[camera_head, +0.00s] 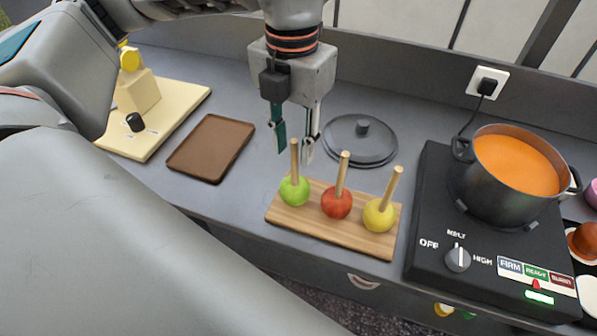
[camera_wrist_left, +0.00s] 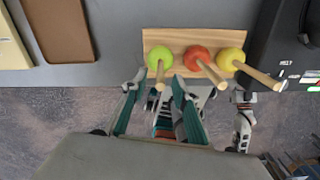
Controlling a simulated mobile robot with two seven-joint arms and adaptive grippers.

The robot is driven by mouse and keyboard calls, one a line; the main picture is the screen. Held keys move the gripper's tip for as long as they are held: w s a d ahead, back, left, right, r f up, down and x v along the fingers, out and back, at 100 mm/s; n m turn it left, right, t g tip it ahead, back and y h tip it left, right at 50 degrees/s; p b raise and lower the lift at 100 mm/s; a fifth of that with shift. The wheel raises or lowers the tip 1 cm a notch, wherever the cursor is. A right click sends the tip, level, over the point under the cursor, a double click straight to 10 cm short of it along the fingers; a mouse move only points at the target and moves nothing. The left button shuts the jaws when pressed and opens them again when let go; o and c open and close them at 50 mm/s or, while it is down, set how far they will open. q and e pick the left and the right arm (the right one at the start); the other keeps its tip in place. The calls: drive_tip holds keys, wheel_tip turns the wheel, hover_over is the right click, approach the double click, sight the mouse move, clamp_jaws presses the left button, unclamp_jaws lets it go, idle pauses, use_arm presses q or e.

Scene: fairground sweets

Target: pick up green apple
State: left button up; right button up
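The green apple (camera_head: 294,191) stands at the left end of a wooden board (camera_head: 330,234), with a wooden stick upright in its top. In the left wrist view the green apple (camera_wrist_left: 159,56) is at the top centre, its stick pointing down the picture between the fingers. My left gripper (camera_head: 293,150) is open, pointing down, its fingertips around the level of the stick's upper part. In the left wrist view the left gripper's (camera_wrist_left: 154,92) fingers are spread on either side of the stick's end. Contact cannot be made out.
A red apple (camera_head: 336,204) and a yellow apple (camera_head: 379,215), each with a stick, share the board. A dark lid (camera_head: 359,142) lies behind. A pot of orange liquid (camera_head: 510,176) stands on the hotplate at right. A brown tray (camera_head: 211,148) lies left.

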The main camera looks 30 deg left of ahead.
sight(295, 183)
use_arm(q)
drive_tip(key=shift+s+f, duration=0.15)
drive_tip(key=shift+f, duration=0.35)
drive_tip(key=f, duration=0.5)
drive_tip(key=shift+w, duration=0.2)
clamp_jaws()
